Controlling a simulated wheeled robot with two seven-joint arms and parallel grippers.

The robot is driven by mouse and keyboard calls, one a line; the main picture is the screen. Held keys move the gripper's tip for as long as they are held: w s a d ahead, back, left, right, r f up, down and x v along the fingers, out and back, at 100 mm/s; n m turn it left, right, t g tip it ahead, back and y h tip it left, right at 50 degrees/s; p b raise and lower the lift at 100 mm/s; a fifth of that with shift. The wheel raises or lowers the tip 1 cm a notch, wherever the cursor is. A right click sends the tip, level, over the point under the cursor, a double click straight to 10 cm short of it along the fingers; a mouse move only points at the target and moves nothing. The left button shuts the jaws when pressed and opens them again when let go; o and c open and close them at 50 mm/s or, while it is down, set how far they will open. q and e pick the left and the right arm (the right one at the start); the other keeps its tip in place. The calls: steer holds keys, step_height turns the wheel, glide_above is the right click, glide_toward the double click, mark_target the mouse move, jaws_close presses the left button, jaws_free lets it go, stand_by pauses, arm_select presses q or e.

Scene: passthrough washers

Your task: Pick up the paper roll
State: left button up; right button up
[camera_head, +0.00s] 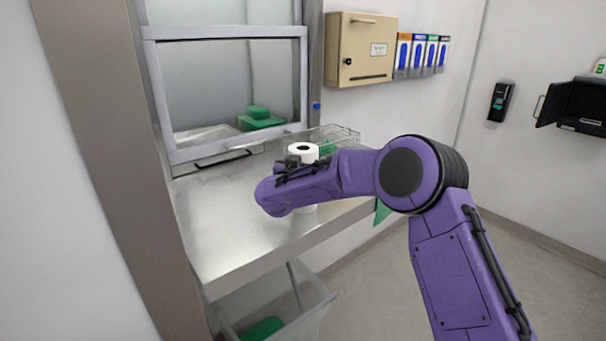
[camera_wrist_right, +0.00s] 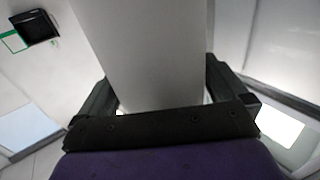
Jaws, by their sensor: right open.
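The white paper roll (camera_head: 303,149) stands upright on the steel counter, its top with the dark core hole showing above my right arm. My arm hides most of its lower part. In the right wrist view the paper roll (camera_wrist_right: 145,45) fills the middle as a broad pale column. My right gripper (camera_wrist_right: 160,85) is open, with one dark finger on each side of the roll. I cannot tell whether either finger touches it. In the head view the right gripper (camera_head: 294,165) is partly hidden at the roll. My left gripper is not in view.
The steel counter (camera_head: 225,235) has bare room at the front left. A wire rack (camera_head: 335,135) with green items stands behind the roll. A framed pass-through window (camera_head: 230,85) holds a green object (camera_head: 260,118). A clear bin (camera_head: 285,305) sits below the counter.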

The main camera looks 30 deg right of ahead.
steer(key=shift+s, duration=0.1)
steer(key=shift+a, duration=0.1)
steer(key=c, duration=1.4)
steer(key=shift+r, duration=0.1)
